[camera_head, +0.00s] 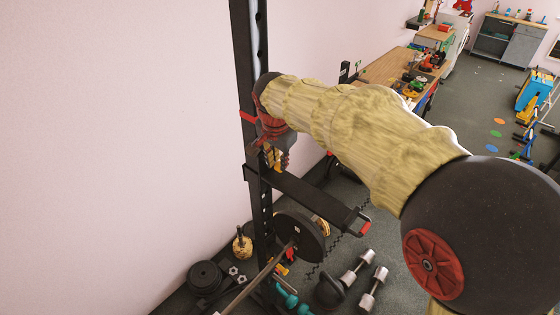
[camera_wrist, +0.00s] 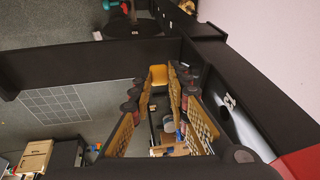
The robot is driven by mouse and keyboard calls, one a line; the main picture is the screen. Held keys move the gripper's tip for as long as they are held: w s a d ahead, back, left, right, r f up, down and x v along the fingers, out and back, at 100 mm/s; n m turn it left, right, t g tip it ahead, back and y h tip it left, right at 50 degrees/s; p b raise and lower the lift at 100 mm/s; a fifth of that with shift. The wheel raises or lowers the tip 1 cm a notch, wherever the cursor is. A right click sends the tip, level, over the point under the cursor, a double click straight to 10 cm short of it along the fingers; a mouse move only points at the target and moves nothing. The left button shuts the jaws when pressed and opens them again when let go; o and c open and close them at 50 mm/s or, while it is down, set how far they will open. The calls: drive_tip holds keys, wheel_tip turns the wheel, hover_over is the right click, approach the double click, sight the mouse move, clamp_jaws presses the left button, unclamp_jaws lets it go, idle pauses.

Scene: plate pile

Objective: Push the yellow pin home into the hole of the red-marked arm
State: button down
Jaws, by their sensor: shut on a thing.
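My gripper (camera_head: 273,150) is at the black rack post, just above the near end of a black arm (camera_head: 310,197) with a red tip (camera_head: 365,227). In the wrist view my gripper (camera_wrist: 160,86) has its tan-padded fingers closing around a small yellow piece, which looks like the yellow pin (camera_wrist: 158,74). The pin is beside the black arm (camera_wrist: 90,67) and close to the post (camera_wrist: 228,90). A bit of yellow also shows under my gripper in the head view. The hole and how deep the pin sits are hidden.
The tall rack post (camera_head: 240,60) stands near the pink wall (camera_head: 120,120). Below are a barbell plate (camera_head: 301,238), dumbbells (camera_head: 373,289) and a kettlebell (camera_head: 330,291) on the floor. A cluttered workbench (camera_head: 390,66) is behind my arm.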

drive_tip(key=shift+w+a, duration=0.35)
drive_tip(key=shift+a, duration=0.15)
drive_tip(key=c, duration=1.7)
unclamp_jaws()
drive_tip(key=shift+o, duration=0.4)
drive_tip(key=v, duration=1.2)
